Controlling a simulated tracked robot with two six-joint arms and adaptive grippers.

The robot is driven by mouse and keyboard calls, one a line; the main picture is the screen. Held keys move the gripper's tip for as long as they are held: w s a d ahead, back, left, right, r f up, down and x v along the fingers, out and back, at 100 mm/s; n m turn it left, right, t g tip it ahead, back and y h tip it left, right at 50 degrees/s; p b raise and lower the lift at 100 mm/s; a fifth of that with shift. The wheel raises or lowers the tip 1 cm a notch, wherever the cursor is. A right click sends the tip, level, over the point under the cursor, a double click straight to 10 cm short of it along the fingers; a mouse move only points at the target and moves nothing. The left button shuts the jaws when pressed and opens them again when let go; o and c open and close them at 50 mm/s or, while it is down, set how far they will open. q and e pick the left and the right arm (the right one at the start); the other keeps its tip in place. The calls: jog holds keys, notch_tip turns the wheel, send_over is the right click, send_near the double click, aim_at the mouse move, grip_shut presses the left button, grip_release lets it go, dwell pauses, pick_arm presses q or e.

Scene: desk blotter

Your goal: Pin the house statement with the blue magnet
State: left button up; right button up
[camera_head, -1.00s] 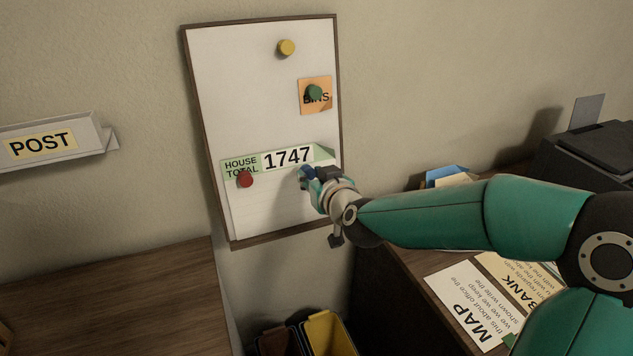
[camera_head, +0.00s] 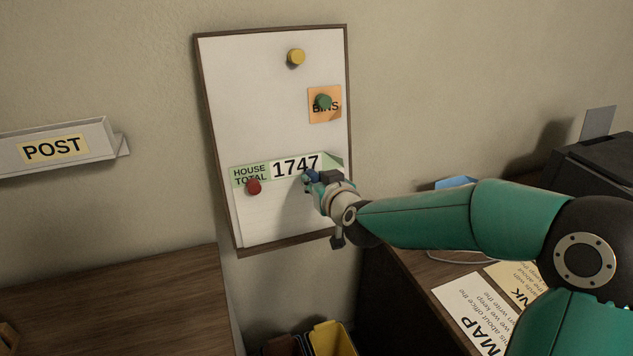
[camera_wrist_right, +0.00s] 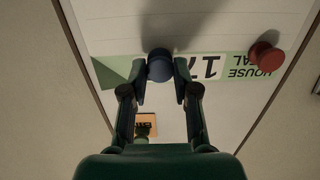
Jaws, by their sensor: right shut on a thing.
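The house statement (camera_head: 249,174) is a pale sheet with a green band reading "HOUSE TOTAL 1747". It lies against the whiteboard (camera_head: 250,90), with a red magnet (camera_head: 253,187) at its left side. My right gripper (camera_head: 312,179) is at the band's right part, just below the "1747". It is shut on the blue magnet (camera_wrist_right: 160,66), which shows between the fingertips in the right wrist view. The magnet is in front of the statement's band; I cannot tell whether it touches the paper. My left gripper is not in view.
A yellow magnet (camera_head: 296,57) and a green magnet (camera_head: 323,101) on an orange "BINS" note (camera_head: 322,116) are higher on the board. A "POST" tray (camera_head: 92,149) is on the wall at left. A desk (camera_head: 120,300) is below it, mostly clear.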

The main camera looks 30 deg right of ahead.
jog(key=shift+w+d+f, duration=0.15)
jog(key=shift+w, duration=0.35)
dwell(1.2)
jog(key=o, duration=1.1)
jog(key=shift+s, duration=0.1)
jog(key=v, duration=1.1)
jog(key=shift+s, duration=0.4)
